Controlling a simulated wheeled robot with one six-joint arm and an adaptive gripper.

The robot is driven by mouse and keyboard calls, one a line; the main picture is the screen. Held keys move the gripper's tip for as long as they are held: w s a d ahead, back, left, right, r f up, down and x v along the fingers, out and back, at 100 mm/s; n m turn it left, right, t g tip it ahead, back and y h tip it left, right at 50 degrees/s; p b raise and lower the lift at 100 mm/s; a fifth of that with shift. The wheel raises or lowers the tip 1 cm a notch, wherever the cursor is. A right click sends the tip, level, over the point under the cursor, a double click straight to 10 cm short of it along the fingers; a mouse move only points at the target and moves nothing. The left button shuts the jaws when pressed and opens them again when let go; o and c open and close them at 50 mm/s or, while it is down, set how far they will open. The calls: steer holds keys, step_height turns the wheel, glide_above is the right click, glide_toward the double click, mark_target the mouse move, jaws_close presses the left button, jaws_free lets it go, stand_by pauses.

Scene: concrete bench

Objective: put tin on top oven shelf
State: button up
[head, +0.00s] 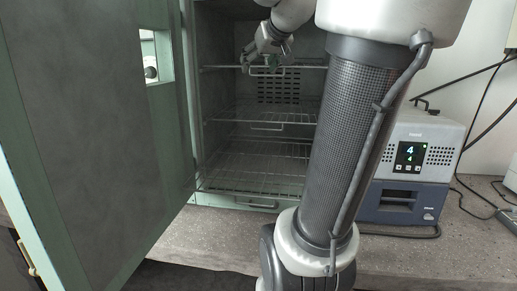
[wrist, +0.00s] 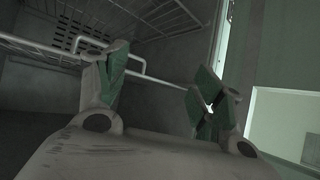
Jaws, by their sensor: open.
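The oven (head: 197,130) stands open, with wire shelves inside. The top oven shelf (head: 225,68) is level with my gripper (head: 268,60), which is at the oven's mouth by that shelf's front rail and small handle. In the wrist view my gripper (wrist: 163,78) is open, its green-padded fingers apart with no tin between them. A pale shelf rail (wrist: 150,78) shows behind the fingers; I cannot tell whether they touch it. I see no tin in either view. My arm hides the oven's right side.
The oven door (head: 85,120) hangs open at the left. A middle shelf (head: 230,121) and a bottom shelf (head: 250,178) look empty where visible. A grey and blue device (head: 410,170) with cables stands at the right on the concrete bench (head: 440,255).

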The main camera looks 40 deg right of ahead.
steer(key=s+a+f+n+g+y, duration=0.1)
steer(key=s+a+f+g, duration=0.2)
steer(key=s+a+f, duration=0.5)
steer(key=s+a+f+n+g+y, duration=0.2)
steer(key=s+a+f, duration=0.6)
steer(key=f, duration=0.5)
steer(key=s+g, duration=0.1)
steer(key=s, duration=0.1)
steer(key=shift+s+a+f+n+g, duration=0.2)
steer(key=shift+s+a+n+g, duration=0.1)
steer(key=shift+s, duration=0.1)
